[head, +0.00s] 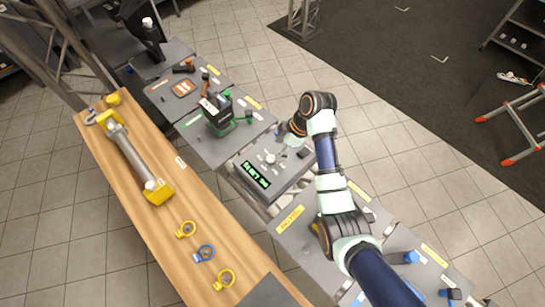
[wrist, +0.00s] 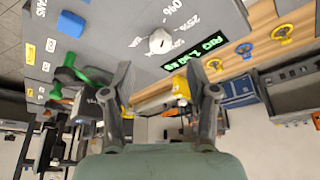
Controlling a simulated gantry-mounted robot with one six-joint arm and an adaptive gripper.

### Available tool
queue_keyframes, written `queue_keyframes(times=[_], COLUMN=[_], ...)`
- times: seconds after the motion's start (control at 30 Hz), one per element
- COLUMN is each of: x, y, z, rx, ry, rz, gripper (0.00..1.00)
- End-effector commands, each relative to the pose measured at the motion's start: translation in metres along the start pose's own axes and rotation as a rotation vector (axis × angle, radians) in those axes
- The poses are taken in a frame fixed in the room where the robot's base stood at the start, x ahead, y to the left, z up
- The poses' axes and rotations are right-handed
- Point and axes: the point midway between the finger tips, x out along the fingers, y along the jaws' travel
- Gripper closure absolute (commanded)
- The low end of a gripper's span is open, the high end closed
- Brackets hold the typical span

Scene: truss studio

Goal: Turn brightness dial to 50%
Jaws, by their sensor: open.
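The brightness dial, a white knob (head: 268,158), sits on a grey panel box (head: 246,158) beside a black display with green characters (head: 256,175). In the wrist view the knob (wrist: 160,41) has white percent marks around it, with "25%" partly legible. The display also shows there (wrist: 222,47); its text is hard to read. I cannot tell which mark the knob points to. My gripper (wrist: 162,82) is open and empty, with its two fingers apart. The knob appears ahead of the fingertips, not between them. In the head view my gripper (head: 285,139) hovers near the panel's far side.
A neighbouring grey table (head: 203,128) holds a black and green device (head: 217,113). A wooden bench (head: 165,222) runs along the left with yellow and blue rings (head: 204,253) and a grey and yellow cylinder (head: 138,160). Open tiled floor lies beyond the tables.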

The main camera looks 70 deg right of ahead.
Motion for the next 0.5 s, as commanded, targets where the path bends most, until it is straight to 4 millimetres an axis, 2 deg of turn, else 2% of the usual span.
queue_keyframes(times=[0.1, 0.23, 0.37, 0.5], x=[0.025, 0.048, 0.061, 0.065], y=[-0.002, -0.001, -0.001, -0.001], z=[0.000, 0.000, 0.000, 0.000], rx=[-0.001, 0.000, 0.000, 0.000], ry=[-0.001, -0.001, -0.001, -0.001], rz=[-0.005, -0.003, -0.001, 0.000], gripper=[0.42, 0.42, 0.42, 0.42])
